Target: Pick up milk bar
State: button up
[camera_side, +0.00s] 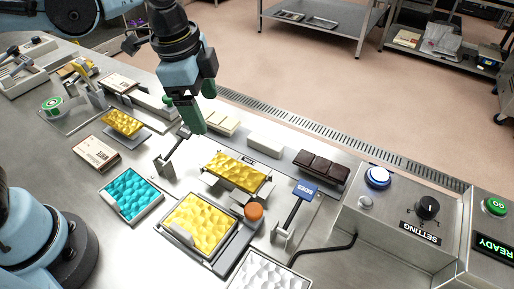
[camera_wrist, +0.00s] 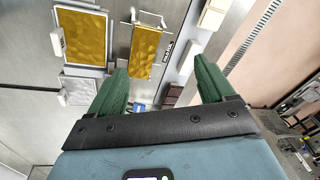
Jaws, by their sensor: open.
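A dark brown segmented chocolate bar (camera_side: 322,165) lies at the back right of the bench; no label on it can be read, so I cannot tell if it is the milk bar. In the wrist view, part of the brown bar (camera_wrist: 172,96) shows between my fingers, beyond them. A cream segmented bar (camera_side: 219,122) lies farther left in the same row. My gripper (camera_side: 187,118) hangs above the bench, left of the cream bar in the side view, well apart from the brown bar. Its green fingers (camera_wrist: 161,72) are spread and empty.
A plain white block (camera_side: 265,145) sits between the two bars. Yellow moulds (camera_side: 237,171), a cyan mould (camera_side: 132,193), an orange knob (camera_side: 254,212) and a blue paddle (camera_side: 306,190) stand in front. A control box (camera_side: 395,225) is at right. Labelled cartons (camera_side: 97,153) lie left.

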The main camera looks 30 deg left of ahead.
aim_at(235, 171)
jog(key=d+m+g, duration=0.2)
jog(key=d+m, duration=0.3)
jog(key=d, duration=0.1)
jog(key=shift+y, duration=0.3)
jog(key=shift+f, duration=6.25)
jog(key=shift+c, duration=0.2)
jog(key=c, duration=1.2)
